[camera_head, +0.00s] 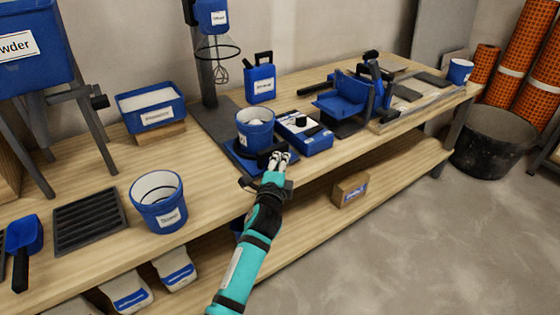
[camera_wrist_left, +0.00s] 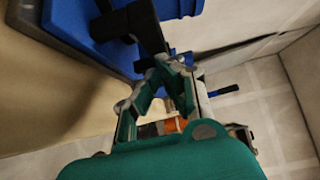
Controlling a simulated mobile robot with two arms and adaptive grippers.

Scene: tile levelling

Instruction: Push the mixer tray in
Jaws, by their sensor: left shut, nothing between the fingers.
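The blue mixer tray (camera_head: 236,161) sits at the front of the mixer's dark base, with a blue bucket (camera_head: 254,130) standing on it. A black handle (camera_head: 265,156) is at the tray's front. My left gripper (camera_head: 281,158) is shut and empty, with its fingertips right at the handle. In the left wrist view, the fingers (camera_wrist_left: 160,75) are just below the black handle (camera_wrist_left: 128,22), with the blue tray (camera_wrist_left: 75,28) behind; I cannot tell whether they touch. The mixer's blue head (camera_head: 212,17) and whisk (camera_head: 221,73) hang above and behind the bucket. My right gripper is not in view.
A blue box-shaped device (camera_head: 306,137) stands close right of the bucket. A blue canister (camera_head: 261,84) is behind. Another blue bucket (camera_head: 159,199) and a dark grate (camera_head: 88,218) are on the bench to the left. A lower shelf holds a small carton (camera_head: 350,189).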

